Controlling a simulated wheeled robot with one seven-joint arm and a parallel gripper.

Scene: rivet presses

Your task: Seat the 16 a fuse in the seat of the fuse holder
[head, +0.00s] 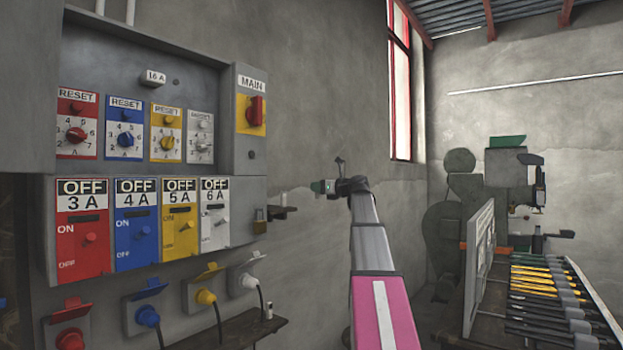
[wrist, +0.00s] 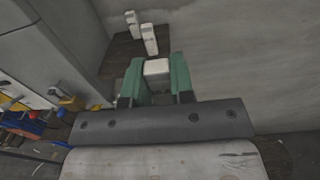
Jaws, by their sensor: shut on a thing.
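My gripper (wrist: 158,75) is shut on a white block-shaped fuse (wrist: 157,68), held between its green fingers in the wrist view. No rating can be read on it. In the head view my gripper (head: 320,187) is in front of the grey wall, to the right of the electrical cabinet, and the held fuse is too small to make out clearly. A small white piece marked 16 A (head: 155,77) is on the cabinet's upper panel, above the dials. I cannot clearly make out an open seat there.
Two white fuse-like pieces (wrist: 150,40) stand on a brown shelf (wrist: 117,64) beyond my fingers. In the head view this small shelf (head: 286,211) juts out beside the cabinet (head: 247,160). A rack of tools (head: 550,300) and a press (head: 465,195) are at right.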

